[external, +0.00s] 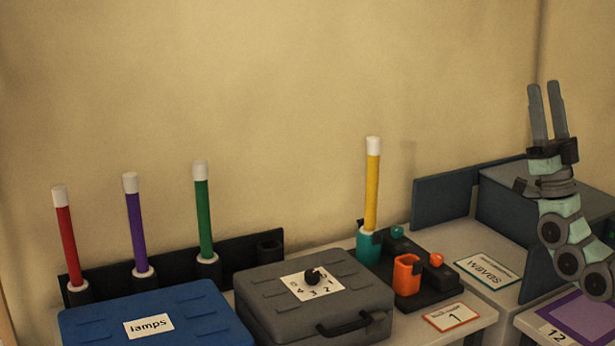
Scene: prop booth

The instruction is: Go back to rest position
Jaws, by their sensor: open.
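My gripper (550,112) is at the right of the external view, pointing up, with its two fingers apart and nothing between them. My arm bends up from the lower right edge, and its base is out of view. The gripper is above and to the right of the "waves" card and apart from all the props. A yellow wand (372,185) with a white tip stands upright in a teal holder (368,246).
Red (66,235), purple (135,222) and green (203,215) wands stand in a black rack (232,249). In front are a blue "lamps" case (195,298) and a grey dial case (270,292). An orange cup (406,275) and blue-grey partitions (440,200) stand between these and my arm.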

